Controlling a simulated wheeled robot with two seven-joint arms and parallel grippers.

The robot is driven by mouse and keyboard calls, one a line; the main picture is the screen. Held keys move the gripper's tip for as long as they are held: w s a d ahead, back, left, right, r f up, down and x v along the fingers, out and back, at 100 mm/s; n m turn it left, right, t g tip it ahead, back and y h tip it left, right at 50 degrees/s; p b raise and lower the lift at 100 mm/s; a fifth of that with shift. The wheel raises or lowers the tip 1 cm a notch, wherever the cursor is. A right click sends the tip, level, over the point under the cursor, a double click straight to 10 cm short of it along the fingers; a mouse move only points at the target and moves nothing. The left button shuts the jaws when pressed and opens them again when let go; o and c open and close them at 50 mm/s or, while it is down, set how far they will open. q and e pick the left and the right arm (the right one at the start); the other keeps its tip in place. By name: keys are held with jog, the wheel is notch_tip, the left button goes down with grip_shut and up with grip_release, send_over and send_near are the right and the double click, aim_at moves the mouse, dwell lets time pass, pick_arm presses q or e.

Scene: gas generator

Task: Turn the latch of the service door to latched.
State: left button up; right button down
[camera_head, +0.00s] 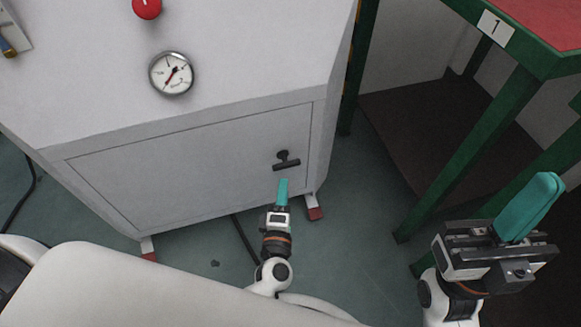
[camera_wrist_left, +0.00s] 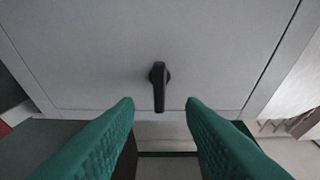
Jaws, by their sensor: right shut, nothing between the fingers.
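The service door (camera_head: 190,165) is a flat grey panel in the front of the grey cabinet, and it looks closed. Its latch (camera_head: 286,160) is a small black handle near the door's right edge, with its bar lying nearly level in the head view. In the left wrist view the latch (camera_wrist_left: 159,87) appears ahead, between and beyond the fingertips. My left gripper (camera_head: 283,184) is just below and in front of the latch; its teal fingers (camera_wrist_left: 160,104) are apart, empty and not touching it. My right gripper (camera_head: 541,190) is shut and empty at the far right, away from the door.
A pressure gauge (camera_head: 171,74) and a red knob (camera_head: 147,8) sit on the cabinet above the door. A green-framed table (camera_head: 516,100) marked 1 stands at the right. Cabinet feet with red ends (camera_head: 315,213) rest on the green floor.

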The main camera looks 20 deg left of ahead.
aim_at(286, 168)
pick_arm(q)
jog(key=b+x, duration=0.1)
jog(key=x, duration=0.8)
jog(key=shift+d, duration=0.1)
grip_shut()
jog(key=shift+s, duration=0.1)
